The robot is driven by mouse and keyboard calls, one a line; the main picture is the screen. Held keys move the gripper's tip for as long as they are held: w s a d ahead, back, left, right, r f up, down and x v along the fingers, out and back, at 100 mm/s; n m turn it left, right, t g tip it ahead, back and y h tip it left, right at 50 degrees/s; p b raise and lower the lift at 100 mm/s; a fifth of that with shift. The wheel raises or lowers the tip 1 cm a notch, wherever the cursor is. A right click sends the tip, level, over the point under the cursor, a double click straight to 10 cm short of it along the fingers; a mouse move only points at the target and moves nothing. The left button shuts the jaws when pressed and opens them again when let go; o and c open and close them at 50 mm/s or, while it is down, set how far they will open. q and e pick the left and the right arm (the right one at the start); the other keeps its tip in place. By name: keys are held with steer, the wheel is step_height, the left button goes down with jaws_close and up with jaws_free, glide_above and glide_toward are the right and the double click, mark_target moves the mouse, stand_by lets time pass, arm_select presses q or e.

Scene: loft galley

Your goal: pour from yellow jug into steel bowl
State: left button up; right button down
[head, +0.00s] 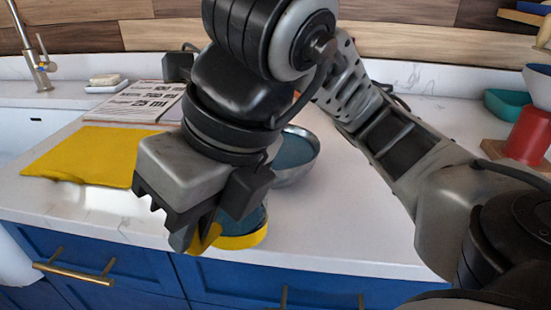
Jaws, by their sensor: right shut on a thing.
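My right gripper (205,215) is shut on the yellow jug (242,240) near the counter's front edge. The gripper and wrist hide much of the jug; a yellow band, a bluish part above it and a yellow piece between the fingers show. I cannot tell whether the jug is tilted or touches the counter. The steel bowl (303,172) stands on the counter just behind and to the right of the jug. Its inside looks blue-grey, and my right wrist covers its left part. No stream between jug and bowl shows. My left gripper is not in view.
A yellow cloth (80,156) and a printed sheet (130,101) lie left. A soap dish (105,87) and tap (38,62) are farther back. A red object (528,135), teal bowl (502,106) and white bowl (539,88) stand right. The counter right of the steel bowl is clear.

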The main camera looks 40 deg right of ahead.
steer(key=shift+s+a+f+h+b, duration=0.1)
steer(key=shift+a+f+h+b, duration=0.15)
steer(key=shift+f+b, duration=0.2)
steer(key=shift+s+a+f+h+b, duration=0.1)
steer(key=shift+a+f+h+b, duration=0.05)
steer(key=shift+f+h+b, duration=0.2)
steer(key=shift+a+f+t+h, duration=0.15)
steer(key=shift+f+t+h, duration=0.25)
steer(key=shift+t, duration=0.1)
step_height(320, 180, up, 6)
steer(key=p, duration=0.2)
steer(key=shift+s+p, duration=0.1)
steer(key=shift+p, duration=0.3)
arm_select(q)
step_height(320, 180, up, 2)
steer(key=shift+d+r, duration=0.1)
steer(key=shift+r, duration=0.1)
